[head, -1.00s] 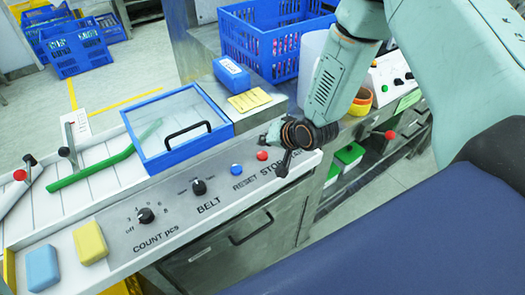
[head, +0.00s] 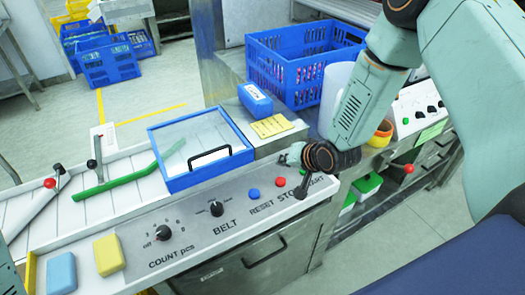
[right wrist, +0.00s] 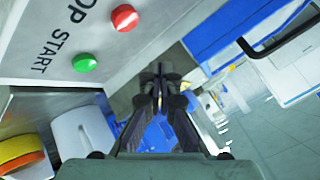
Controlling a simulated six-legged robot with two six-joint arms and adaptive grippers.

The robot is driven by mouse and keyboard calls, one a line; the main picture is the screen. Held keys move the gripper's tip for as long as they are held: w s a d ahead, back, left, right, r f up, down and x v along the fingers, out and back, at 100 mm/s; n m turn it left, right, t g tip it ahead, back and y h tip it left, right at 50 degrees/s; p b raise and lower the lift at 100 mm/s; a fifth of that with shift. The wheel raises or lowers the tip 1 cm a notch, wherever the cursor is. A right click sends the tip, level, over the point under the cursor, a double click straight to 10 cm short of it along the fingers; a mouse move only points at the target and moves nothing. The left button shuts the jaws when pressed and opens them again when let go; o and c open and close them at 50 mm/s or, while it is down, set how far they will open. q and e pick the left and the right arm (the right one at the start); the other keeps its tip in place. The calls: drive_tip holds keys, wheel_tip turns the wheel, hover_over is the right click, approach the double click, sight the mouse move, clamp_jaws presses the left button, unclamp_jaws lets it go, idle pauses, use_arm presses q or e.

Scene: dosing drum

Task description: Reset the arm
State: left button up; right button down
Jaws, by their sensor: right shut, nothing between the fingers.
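In the right wrist view the shut fingers (right wrist: 158,76) show beyond the red STOP button (right wrist: 124,17) and the green START button (right wrist: 85,62). I cannot tell whether the fingers touch the panel. My left gripper is out of view.
A blue-framed clear lid (head: 200,181) with a black handle lies left of the gripper. Behind are a blue box (head: 255,99), a yellow card (head: 271,126) and a blue crate (head: 288,88). A white container (head: 335,98) and yellow-orange rings (head: 380,134) stand close to my right arm.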

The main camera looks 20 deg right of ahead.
drive_tip(key=s+a+f+n+g, duration=0.15)
drive_tip(key=s+f, duration=0.25)
drive_tip(key=s, duration=0.4)
drive_tip(key=s+a+f+n+g, duration=0.1)
drive_tip(key=s+a+f+g, duration=0.2)
drive_tip(key=s, duration=0.5)
drive_tip(key=s+f+n+g+h, duration=0.25)
drive_tip(key=s+g, duration=0.25)
drive_tip(key=s, duration=1.5)
wheel_tip(320, 180, down, 17)
drive_tip(key=b, duration=1.6)
drive_tip(key=shift+w+d+r+n, duration=0.15)
drive_tip(key=shift+w+d+n, duration=0.1)
drive_tip(key=shift+n, duration=0.15)
drive_tip(key=shift+a+t, duration=0.1)
drive_tip(key=shift+t, duration=0.15)
